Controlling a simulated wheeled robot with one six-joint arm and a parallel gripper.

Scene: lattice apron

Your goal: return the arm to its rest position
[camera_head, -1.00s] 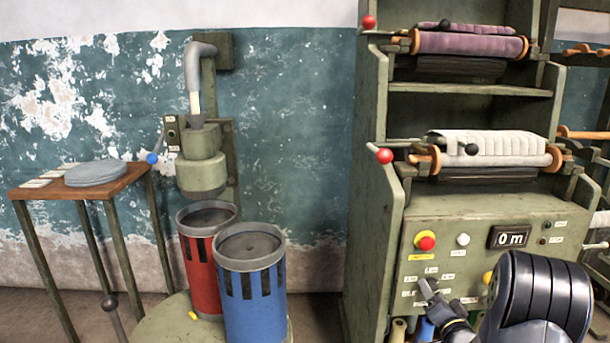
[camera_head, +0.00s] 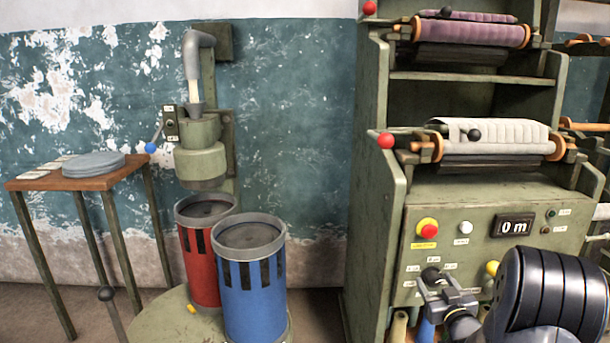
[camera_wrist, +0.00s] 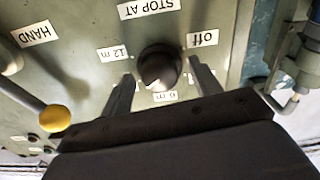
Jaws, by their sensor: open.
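My gripper (camera_head: 440,280) is in front of the lower part of the green machine's control panel (camera_head: 480,209), at the lower right of the head view. In the wrist view my gripper (camera_wrist: 160,90) has its two fingers apart, one on each side of a dark round knob (camera_wrist: 160,67). The knob sits on the panel among labels reading "STOP AT", "12 m", "6 m" and "off". I cannot tell whether either finger touches the knob. The knob also shows in the head view (camera_head: 431,274), close to the fingertips.
A yellow-tipped lever (camera_wrist: 55,118) is near the gripper in the wrist view. The panel has a red button (camera_head: 427,226), a white button (camera_head: 465,227) and a display (camera_head: 514,226) reading "0 m". Red and blue drums (camera_head: 250,290) stand left, beside a small table (camera_head: 70,181).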

